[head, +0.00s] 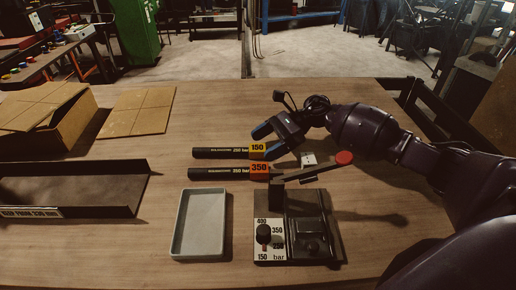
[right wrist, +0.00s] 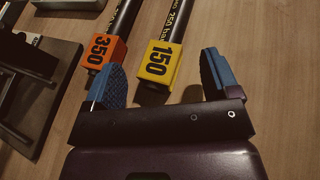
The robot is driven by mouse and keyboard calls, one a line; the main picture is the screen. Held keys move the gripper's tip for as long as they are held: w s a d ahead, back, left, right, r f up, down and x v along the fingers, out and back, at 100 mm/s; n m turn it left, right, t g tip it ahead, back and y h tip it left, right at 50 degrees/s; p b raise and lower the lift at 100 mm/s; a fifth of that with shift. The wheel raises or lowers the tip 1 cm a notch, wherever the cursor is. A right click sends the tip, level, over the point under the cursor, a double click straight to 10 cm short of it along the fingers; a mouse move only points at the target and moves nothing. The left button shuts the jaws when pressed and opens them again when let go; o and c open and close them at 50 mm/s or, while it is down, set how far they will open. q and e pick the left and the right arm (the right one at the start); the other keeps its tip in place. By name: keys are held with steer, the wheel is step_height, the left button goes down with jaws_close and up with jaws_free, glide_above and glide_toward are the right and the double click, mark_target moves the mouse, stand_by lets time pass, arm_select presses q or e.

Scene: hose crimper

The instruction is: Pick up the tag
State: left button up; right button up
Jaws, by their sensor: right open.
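A small pale piece (head: 308,159), perhaps the tag, lies on the table under my right forearm; its print is too small to read. My right gripper (head: 265,142) is open, its blue fingers at the yellow end block (head: 258,148) marked 150 of a black hose. In the right wrist view the yellow block (right wrist: 159,64) shows between the open fingers (right wrist: 162,58), nothing gripped. The orange block (right wrist: 102,50) marked 350 is just outside the left finger; it also shows in the head view (head: 260,168). My left gripper is out of view.
The crimper (head: 312,235) with its dial and red-knobbed lever (head: 344,158) stands at the front. A grey tray (head: 178,245) is left of it, a dark open bin (head: 140,172) further left. A cardboard box (head: 60,140) is at the back left.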

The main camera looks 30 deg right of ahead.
mark_target(260, 147)
steer(key=shift+x, duration=0.85)
steer(key=c, duration=1.2)
steer(key=shift+r, duration=0.15)
arm_select(q)
steer(key=shift+w+r, duration=0.1)
steer(key=shift+r, duration=0.1)
arm_select(e)
steer(key=shift+s+r, duration=0.1)
steer(key=shift+r, duration=9.7)
